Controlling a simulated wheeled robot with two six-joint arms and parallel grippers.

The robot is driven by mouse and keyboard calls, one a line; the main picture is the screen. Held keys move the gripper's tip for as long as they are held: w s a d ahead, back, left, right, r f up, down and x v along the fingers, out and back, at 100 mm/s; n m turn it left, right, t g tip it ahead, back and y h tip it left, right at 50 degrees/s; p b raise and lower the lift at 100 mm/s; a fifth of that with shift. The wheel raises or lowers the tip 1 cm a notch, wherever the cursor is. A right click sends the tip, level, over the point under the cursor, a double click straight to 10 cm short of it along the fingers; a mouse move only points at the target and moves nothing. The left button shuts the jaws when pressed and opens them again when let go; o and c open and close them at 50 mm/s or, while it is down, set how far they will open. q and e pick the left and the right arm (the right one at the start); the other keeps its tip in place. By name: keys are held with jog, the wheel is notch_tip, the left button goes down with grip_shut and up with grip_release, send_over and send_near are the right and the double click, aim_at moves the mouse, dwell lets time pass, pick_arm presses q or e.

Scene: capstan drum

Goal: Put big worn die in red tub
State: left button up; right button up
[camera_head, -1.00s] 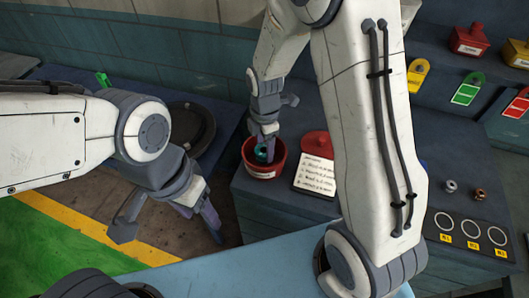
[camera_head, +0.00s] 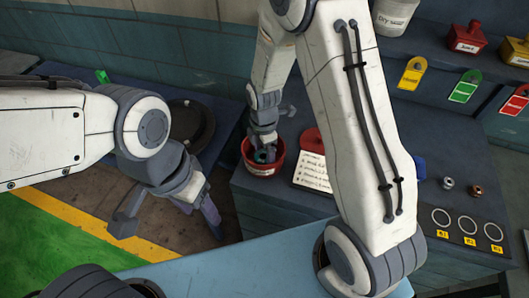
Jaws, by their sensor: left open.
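The red tub (camera_head: 264,171) stands at the left end of the dark workbench. A teal round piece (camera_head: 261,157), likely the big worn die, shows inside the tub's mouth, partly hidden by my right gripper. My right gripper (camera_head: 264,150) points down into the tub at this piece. Its fingertips are too small and covered to tell whether they are apart or still touching the piece. My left gripper (camera_head: 168,220) is open and empty, over the floor left of the bench, well away from the tub.
A red lid (camera_head: 312,139) and a written card (camera_head: 311,172) lie right of the tub. My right arm hides the bench's middle. A mat with ring outlines (camera_head: 462,227) and two small nuts (camera_head: 475,190) lie at right. Yellow (camera_head: 411,74), green and red tags hang behind.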

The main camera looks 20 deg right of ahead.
jog(key=shift+r, duration=0.6)
notch_tip(320, 180, up, 11)
jog(key=b, duration=0.3)
jog(key=s+a+r+m, duration=0.1)
jog(key=s+a+m, duration=0.1)
jog(key=s+m, duration=0.2)
jog(key=s+a+r+m, duration=0.1)
jog(key=s+a+m, duration=0.2)
jog(key=s, duration=0.7)
jog(key=s+a+r+m+y, duration=0.1)
jog(key=s+a+m, duration=0.2)
jog(key=s+m, duration=0.3)
jog(key=shift+s+r, duration=0.3)
jog(key=shift+s, duration=0.65)
